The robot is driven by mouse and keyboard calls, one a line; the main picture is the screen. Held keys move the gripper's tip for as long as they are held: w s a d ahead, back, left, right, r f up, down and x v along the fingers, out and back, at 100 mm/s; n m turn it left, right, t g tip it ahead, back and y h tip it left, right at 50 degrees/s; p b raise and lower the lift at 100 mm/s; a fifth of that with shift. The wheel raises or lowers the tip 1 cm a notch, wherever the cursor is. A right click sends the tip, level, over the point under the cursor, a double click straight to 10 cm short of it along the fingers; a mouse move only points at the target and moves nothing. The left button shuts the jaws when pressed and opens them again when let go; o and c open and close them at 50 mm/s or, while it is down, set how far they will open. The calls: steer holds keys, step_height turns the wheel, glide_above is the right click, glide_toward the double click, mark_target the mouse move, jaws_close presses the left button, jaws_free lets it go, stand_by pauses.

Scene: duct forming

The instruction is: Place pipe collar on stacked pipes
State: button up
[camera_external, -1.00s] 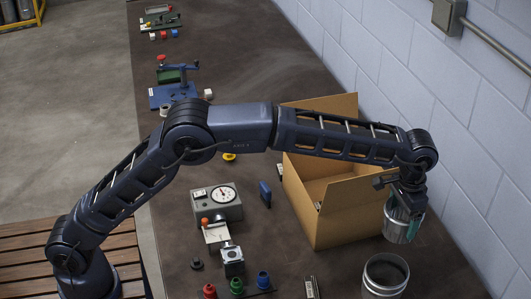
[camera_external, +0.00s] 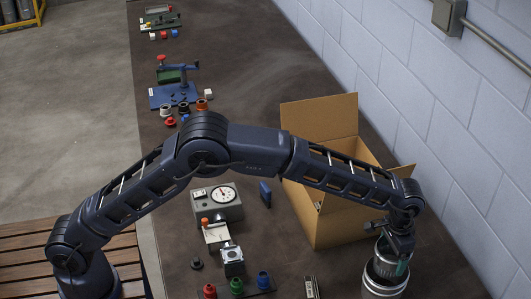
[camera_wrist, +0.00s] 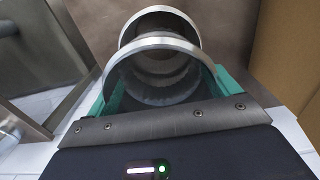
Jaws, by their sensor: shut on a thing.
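My gripper (camera_external: 400,260) is shut on a silver metal pipe collar (camera_external: 384,256), a short open cylinder. In the wrist view the teal fingers of my gripper (camera_wrist: 168,92) press its two sides, and the collar's near rim (camera_wrist: 150,42) faces the camera. The metal pipe (camera_external: 385,291) stands on the table directly below the collar, roughly in line with it. Its rim also shows beyond the collar in the wrist view (camera_wrist: 160,12), a little offset. I cannot tell whether the collar touches the pipe. The pipe's lower part is cut off by the picture's bottom edge.
An open cardboard box (camera_external: 340,222) stands just left of and behind my gripper. The grey block wall (camera_external: 450,120) is to the right. The table right of the pipe is clear.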

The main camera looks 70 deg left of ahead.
steer(key=shift+f, duration=0.55)
steer(key=o, duration=0.8)
steer(key=shift+f, duration=0.15)
